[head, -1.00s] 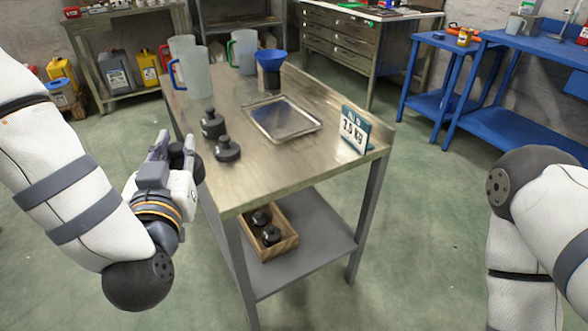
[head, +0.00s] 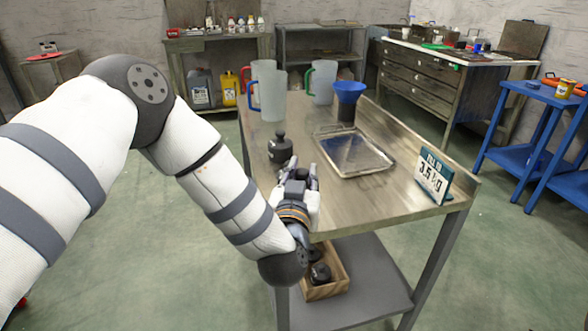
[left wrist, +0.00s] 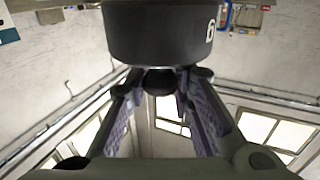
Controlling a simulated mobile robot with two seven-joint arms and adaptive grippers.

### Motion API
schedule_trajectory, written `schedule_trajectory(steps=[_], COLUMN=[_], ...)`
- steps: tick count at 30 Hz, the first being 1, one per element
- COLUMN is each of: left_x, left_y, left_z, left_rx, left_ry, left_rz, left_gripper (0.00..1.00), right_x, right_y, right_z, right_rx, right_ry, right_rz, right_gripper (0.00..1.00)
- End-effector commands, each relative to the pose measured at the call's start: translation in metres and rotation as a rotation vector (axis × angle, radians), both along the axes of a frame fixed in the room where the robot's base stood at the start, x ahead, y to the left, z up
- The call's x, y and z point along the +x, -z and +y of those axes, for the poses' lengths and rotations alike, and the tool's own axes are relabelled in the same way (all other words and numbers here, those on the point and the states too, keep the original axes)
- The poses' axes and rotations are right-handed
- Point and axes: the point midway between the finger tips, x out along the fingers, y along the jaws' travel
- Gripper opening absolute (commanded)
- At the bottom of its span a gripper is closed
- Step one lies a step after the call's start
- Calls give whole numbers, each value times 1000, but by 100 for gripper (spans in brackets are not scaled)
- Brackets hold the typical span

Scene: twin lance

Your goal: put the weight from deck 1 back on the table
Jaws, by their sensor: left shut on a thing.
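In the left wrist view, the fingers (left wrist: 160,84) are shut on the knob of a dark round weight (left wrist: 155,35) with a partly visible white digit. In the head view this held weight is hidden behind the gripper. A metal tray (head: 355,152) lies on the table to the right. My right gripper is out of view. I cannot tell which thing is deck 1.
A wooden crate (head: 333,287) with dark weights sits on the lower shelf. The near right tabletop is clear.

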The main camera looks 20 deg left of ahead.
Motion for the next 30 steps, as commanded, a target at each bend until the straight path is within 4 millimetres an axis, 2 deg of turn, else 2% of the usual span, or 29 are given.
schedule_trajectory(steps=[2, 6, 8, 19, 20, 21, 22, 30], left_x=[5, 5, 5, 5, 4, 4, 4, 4], left_y=[3, 28, 33, 35, 37, 37, 36, 36], left_z=[-1, -2, -1, -2, -1, -1, -1, -1], left_rx=[-1, 2, 1, 2, 2, 2, 2, 2], left_ry=[-1, 0, -1, 0, 0, 0, 0, 0], left_rz=[-7, -3, -6, -10, -3, -3, -3, -3], left_gripper=[0, 0, 0, 0, 28, 37, 42, 42], right_x=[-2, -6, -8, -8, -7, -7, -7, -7], right_y=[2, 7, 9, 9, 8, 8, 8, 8], right_z=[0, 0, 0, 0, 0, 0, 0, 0], right_rx=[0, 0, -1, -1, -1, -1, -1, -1], right_ry=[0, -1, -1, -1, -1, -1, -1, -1], right_rz=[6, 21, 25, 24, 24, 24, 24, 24], right_gripper=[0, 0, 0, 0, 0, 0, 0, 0])
